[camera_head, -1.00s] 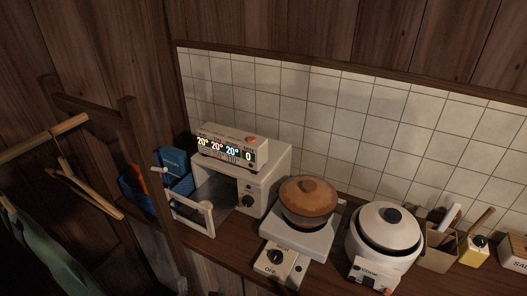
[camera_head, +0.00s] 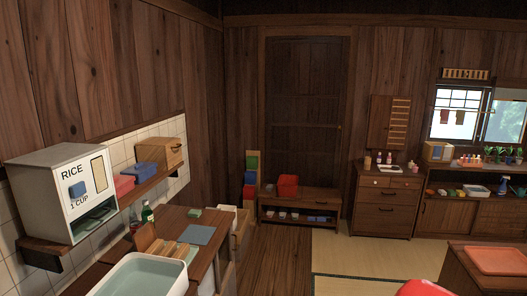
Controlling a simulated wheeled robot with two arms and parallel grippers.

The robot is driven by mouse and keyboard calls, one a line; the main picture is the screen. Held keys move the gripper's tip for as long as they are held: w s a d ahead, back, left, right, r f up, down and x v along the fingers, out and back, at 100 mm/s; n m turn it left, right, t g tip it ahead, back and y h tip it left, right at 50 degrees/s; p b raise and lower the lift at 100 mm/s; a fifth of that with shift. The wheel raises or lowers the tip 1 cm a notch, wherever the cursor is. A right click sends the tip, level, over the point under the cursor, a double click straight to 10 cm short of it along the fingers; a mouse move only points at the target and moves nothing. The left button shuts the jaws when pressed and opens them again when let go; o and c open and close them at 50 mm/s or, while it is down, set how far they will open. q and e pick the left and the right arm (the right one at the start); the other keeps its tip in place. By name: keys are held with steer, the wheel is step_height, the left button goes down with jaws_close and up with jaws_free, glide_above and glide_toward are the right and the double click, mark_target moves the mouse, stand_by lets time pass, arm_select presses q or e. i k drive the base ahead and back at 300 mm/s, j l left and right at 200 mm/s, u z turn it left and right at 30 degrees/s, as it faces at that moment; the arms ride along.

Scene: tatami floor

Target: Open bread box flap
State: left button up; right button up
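A small light-wood box (camera_head: 174,153) stands at the far end of the wall shelf on the left, and it looks like the bread box. A small dark handle or knob shows on its front face, which appears closed. It is small and far off, so the flap's exact state is hard to tell. Neither of my grippers is in view.
Below are a white sink basin (camera_head: 142,276), a green bottle (camera_head: 147,213) and a cutting board (camera_head: 197,235). Wooden floor (camera_head: 272,252) is open ahead.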

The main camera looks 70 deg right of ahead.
mark_target(173, 150)
steer(key=z, duration=1.5)
steer(key=u, duration=0.45)
steer(key=i+l+u, duration=0.15)
steer(key=l+u, duration=0.55)
steer(key=i+l+u, duration=0.1)
steer(key=l+u, duration=0.2)
